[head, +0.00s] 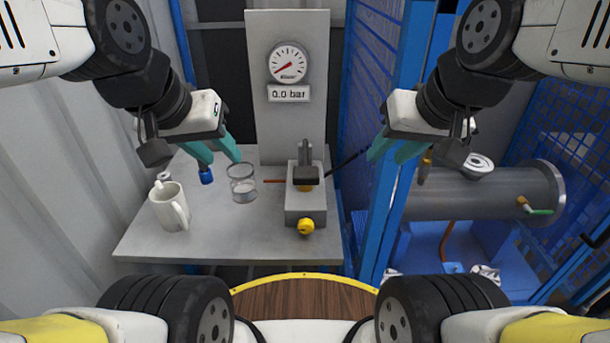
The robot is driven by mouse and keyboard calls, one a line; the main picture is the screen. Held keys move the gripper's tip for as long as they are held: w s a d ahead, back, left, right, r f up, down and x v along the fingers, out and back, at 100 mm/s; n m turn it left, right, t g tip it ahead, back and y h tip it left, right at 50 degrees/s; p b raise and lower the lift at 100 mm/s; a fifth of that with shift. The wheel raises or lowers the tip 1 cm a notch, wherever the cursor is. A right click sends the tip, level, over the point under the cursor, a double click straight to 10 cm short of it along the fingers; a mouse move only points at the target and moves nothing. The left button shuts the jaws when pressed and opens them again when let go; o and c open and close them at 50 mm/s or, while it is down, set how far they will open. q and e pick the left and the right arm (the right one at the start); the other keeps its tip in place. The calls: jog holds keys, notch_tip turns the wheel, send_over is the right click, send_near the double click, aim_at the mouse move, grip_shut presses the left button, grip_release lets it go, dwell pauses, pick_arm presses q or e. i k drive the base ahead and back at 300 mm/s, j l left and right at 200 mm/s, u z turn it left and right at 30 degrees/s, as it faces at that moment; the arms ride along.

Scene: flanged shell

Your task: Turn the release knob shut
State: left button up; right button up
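The yellow release knob (306,227) is on the front of a small grey pump block (306,205) on the table. A dark lever rod (345,159) slants up to the right from the block's top. My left gripper (224,159) is open, its teal fingers spread above the table, left of the block and apart from the knob. A small blue piece (206,175) shows just below its left finger; I cannot tell whether they touch. My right gripper (390,156) is open and empty, right of the block and apart from the knob.
On the grey table (150,238) stand a white mug (170,207) and a glass beaker (242,184). A gauge (288,62) on the back panel has a 0.0 bar display (289,94). A blue mesh cage with a grey flanged cylinder (480,196) is on the right.

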aim_at(305, 226)
jog(key=u, duration=0.8)
jog(key=k+l+u, duration=0.7)
jog(key=k+l, duration=0.4)
jog(key=k, duration=0.2)
jog(key=i+l, duration=0.15)
jog(key=l, duration=0.15)
jog(key=i+l, duration=0.15)
jog(key=l, duration=0.1)
